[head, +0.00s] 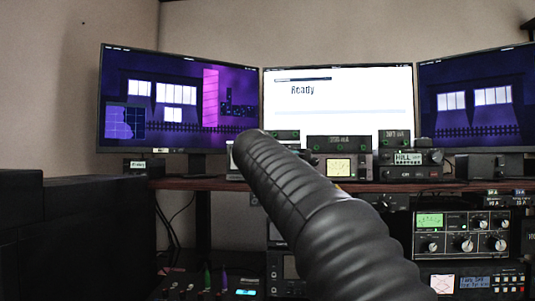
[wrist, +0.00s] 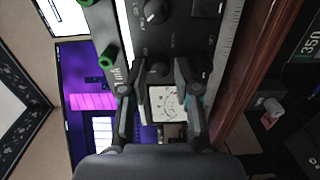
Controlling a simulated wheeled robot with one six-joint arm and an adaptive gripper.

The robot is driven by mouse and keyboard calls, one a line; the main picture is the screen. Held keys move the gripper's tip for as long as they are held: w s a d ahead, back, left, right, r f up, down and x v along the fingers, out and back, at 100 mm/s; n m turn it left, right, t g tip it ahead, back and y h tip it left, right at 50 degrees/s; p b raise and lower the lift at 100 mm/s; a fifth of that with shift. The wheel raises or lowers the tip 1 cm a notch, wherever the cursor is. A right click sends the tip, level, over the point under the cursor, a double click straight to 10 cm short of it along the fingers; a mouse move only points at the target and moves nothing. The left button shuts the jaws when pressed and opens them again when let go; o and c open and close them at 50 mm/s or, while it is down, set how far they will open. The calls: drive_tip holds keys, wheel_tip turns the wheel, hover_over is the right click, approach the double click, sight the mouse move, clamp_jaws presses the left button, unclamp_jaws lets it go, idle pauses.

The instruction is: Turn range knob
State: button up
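In the wrist view, turned on its side, my gripper (wrist: 160,88) is open, with a finger on each side of a dark knob (wrist: 158,69) on a black instrument panel (wrist: 180,40). I cannot tell whether the fingers touch this knob. Another round knob with a pale pointer (wrist: 155,12) sits farther up the panel. The panel's lettering is too small to read, so I cannot tell which is the range knob. A white meter face (wrist: 165,103) shows between the fingers. In the head view my ribbed dark arm hides the gripper and part of the instruments.
Green posts (wrist: 107,62) stick out beside the gripper. In the head view, small instruments line a wooden shelf (head: 215,184) below several monitors (head: 335,110). A meter unit (head: 340,168) stands right of my arm. A radio-like unit with several knobs (head: 462,244) sits lower right.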

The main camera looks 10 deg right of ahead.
clamp_jaws()
drive_tip(key=shift+m, duration=0.3)
drive_tip(key=shift+m+b, duration=2)
drive_tip(key=shift+m, duration=1.6)
unclamp_jaws()
drive_tip(key=shift+r, duration=0.1)
